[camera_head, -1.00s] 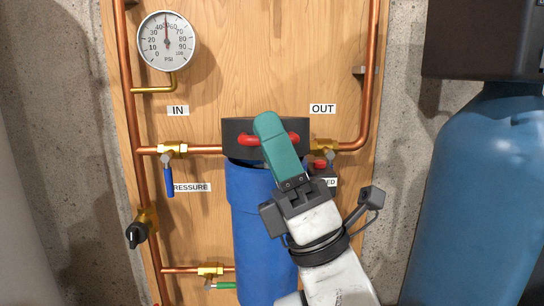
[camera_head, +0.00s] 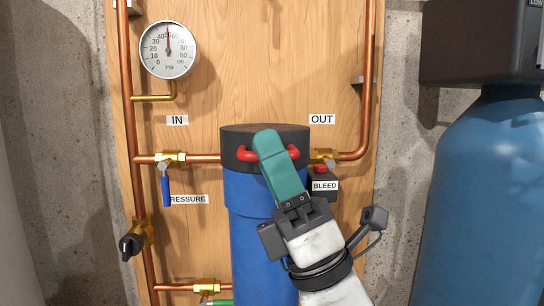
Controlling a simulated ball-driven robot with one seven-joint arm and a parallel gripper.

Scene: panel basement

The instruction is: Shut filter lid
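The filter housing is a blue cylinder (camera_head: 247,235) standing in front of the wooden panel. Its black lid (camera_head: 236,137) rests level on the cylinder, its top face showing and no gap visible at the front rim. A red handle (camera_head: 245,154) is on the lid's front. My gripper (camera_head: 268,147), with teal fingers, reaches up from the lower right across the handle. Red shows on both sides of the fingers. They overlap in this view, so their opening and any grip on the handle are hidden.
Copper pipes (camera_head: 366,80) and brass valves (camera_head: 171,158) flank the housing. The bleed part with a red button (camera_head: 320,169) is close right of my gripper. A pressure gauge (camera_head: 167,49) is at upper left. A large blue tank (camera_head: 480,200) stands at right.

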